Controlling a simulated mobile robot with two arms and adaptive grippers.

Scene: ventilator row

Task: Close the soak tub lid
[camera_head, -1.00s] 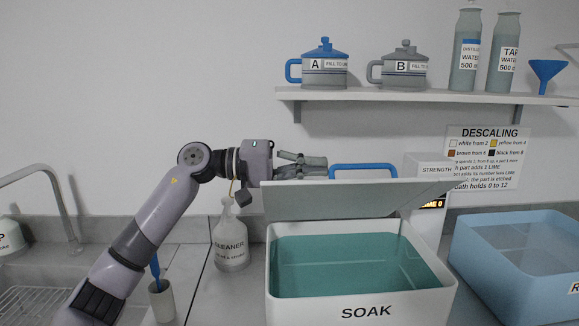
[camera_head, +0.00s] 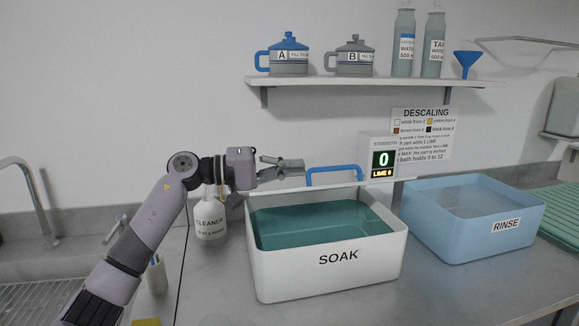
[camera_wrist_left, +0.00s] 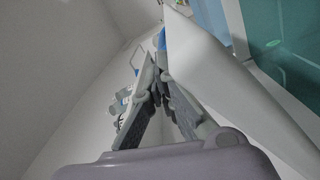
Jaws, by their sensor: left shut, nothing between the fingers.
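The white soak tub (camera_head: 330,275), labelled SOAK, holds teal liquid and its top is uncovered. Its lid (camera_head: 350,187) stands raised at the back of the tub and shows almost edge-on as a thin pale strip. A blue handle (camera_head: 336,168) rises above the lid's edge. My left gripper (camera_head: 301,168) is shut and empty, just left of the handle and behind the lid's edge. In the left wrist view the lid (camera_wrist_left: 225,75) is a pale slab right of the shut fingers (camera_wrist_left: 160,62), with part of the blue handle beyond the fingertips. My right gripper is not in view.
The blue rinse tub (camera_head: 470,240) stands to the right. A cleaner bottle (camera_head: 210,220) stands under my left wrist. A display (camera_head: 381,158) reading 0 is behind the soak tub. A shelf (camera_head: 370,80) with jugs and bottles hangs above. The counter in front is clear.

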